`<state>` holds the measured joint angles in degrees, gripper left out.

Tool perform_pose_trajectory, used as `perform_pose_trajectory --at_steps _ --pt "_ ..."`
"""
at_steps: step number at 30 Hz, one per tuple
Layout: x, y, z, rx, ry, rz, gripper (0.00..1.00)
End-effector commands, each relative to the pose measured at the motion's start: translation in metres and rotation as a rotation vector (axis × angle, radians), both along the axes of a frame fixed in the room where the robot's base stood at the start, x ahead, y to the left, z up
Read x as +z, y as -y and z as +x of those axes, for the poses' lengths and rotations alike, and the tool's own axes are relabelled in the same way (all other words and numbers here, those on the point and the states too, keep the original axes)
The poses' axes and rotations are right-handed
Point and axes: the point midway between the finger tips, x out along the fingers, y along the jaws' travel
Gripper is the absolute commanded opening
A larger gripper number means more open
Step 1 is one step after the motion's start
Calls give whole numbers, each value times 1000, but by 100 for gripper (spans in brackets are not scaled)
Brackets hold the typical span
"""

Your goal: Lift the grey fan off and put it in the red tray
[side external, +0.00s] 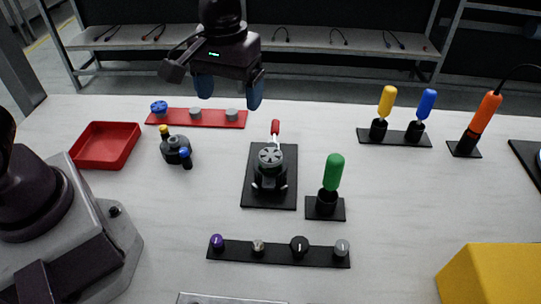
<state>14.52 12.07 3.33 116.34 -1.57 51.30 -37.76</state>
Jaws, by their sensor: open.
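The grey fan (270,157) sits on top of a black can-shaped fixture (268,181), which stands on a black base plate (285,202) in the middle of the table. The red tray (105,146) lies at the left and looks empty. My gripper (229,92) is above the far side of the table, higher than the fan and to its left in the picture. Its two blue-tipped fingers are apart with nothing between them.
A red-handled tool (275,128) stands just behind the fixture. A green-handled tool (333,172) is close on its right. A black part with coloured caps (176,150) stands between tray and fixture. A red strip (211,118) lies behind; a knob strip (278,254) lies in front.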

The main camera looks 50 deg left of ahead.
Motion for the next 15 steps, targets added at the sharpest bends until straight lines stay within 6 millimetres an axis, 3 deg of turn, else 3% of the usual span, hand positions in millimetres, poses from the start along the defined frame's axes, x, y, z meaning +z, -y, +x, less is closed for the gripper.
perform_pose_trajectory --at_steps 3,6,10,15 --pt "-34 17 30 265 -49 25 82" --pt "-45 23 49 490 -44 33 82" --pt "-37 26 65 722 -9 12 82" --pt "-38 26 66 878 -8 7 82"
